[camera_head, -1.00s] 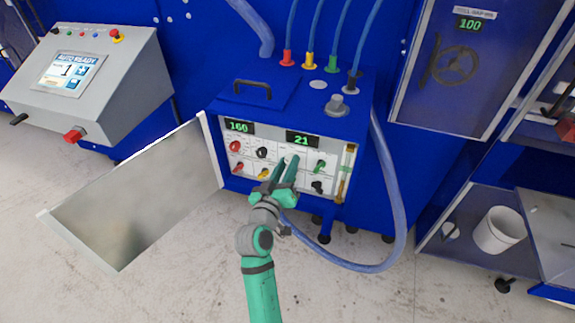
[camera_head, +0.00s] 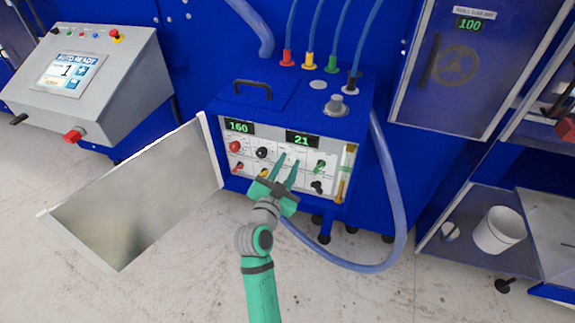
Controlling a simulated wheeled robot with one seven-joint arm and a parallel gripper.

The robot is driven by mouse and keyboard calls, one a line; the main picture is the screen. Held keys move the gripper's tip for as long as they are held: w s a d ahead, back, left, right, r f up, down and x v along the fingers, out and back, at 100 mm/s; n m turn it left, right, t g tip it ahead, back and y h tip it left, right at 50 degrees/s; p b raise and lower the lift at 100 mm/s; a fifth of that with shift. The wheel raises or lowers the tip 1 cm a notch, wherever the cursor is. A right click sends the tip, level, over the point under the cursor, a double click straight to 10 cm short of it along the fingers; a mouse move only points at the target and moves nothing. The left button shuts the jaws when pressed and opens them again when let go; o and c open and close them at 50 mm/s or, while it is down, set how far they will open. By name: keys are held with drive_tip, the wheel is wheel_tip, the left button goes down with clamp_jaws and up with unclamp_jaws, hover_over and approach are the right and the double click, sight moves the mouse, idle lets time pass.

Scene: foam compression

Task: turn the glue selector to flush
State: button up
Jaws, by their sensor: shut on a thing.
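The blue glue machine (camera_head: 300,105) stands in the middle with its front control panel (camera_head: 300,181) exposed. My gripper (camera_head: 285,160) reaches up to the panel's middle, below the display reading 21 (camera_head: 301,139). Its two green fingers are spread around a small knob there, which I take to be the glue selector. The knob is mostly hidden by the fingertips, and its pointer and labels are too small to read. A red knob (camera_head: 235,146) and a black knob (camera_head: 262,152) sit to the left, a green knob (camera_head: 320,167) and a lower black knob (camera_head: 317,187) to the right.
The open panel door (camera_head: 135,195) juts out at the left. A thick blue hose (camera_head: 392,200) loops down at the right to the floor. A grey console (camera_head: 85,80) stands at the left, and a white bucket (camera_head: 498,231) sits at the right.

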drive_tip(key=m, duration=0.5)
drive_tip(key=shift+a+m, duration=0.1)
drive_tip(key=shift+m, duration=0.2)
drive_tip(key=m, duration=0.5)
drive_tip(key=shift+m, duration=0.3)
drive_tip(key=o, duration=1.1)
drive_tip(key=shift+c, duration=0.2)
drive_tip(key=v, duration=1)
drive_tip(key=shift+s+a, duration=0.15)
drive_tip(key=shift+s, duration=0.25)
